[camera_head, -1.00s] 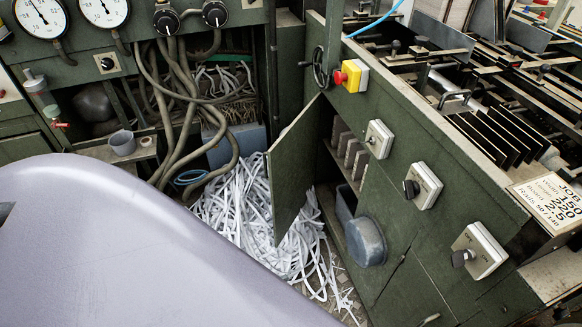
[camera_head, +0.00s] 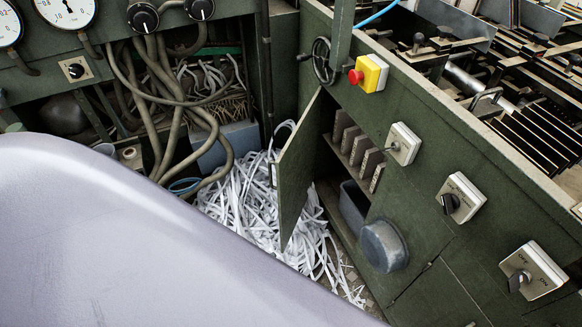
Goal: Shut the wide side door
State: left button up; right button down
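A green door (camera_head: 296,165) stands open at the left end of the green machine side. It swings out over the paper strips, and the compartment behind it is open. Inside are upright pale slats (camera_head: 355,150) on a shelf and a dark grey bin (camera_head: 354,205) below. I cannot tell whether this is the wide side door the task names. A large smooth lilac-grey surface, likely part of my own arm, fills the lower left. Neither gripper is in view.
White paper strips (camera_head: 250,200) heap on the floor under the door. A round grey knob (camera_head: 383,246) sticks out beside the compartment. A red and yellow stop button (camera_head: 368,73), a handwheel (camera_head: 322,62) and several switches (camera_head: 461,198) project from the machine. Hoses (camera_head: 170,95) hang at left.

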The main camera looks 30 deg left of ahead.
aim_at(295, 166)
jog(key=i+j, duration=0.1)
jog(key=j, duration=0.45)
jog(key=i+j, duration=0.1)
jog(key=j, duration=0.5)
jog(key=i+j+z, duration=0.1)
jog(key=j, duration=1)
jog(key=k, duration=1.2)
jog(key=i+l+z, duration=0.1)
jog(key=i+z, duration=0.25)
jog(key=i, duration=0.6)
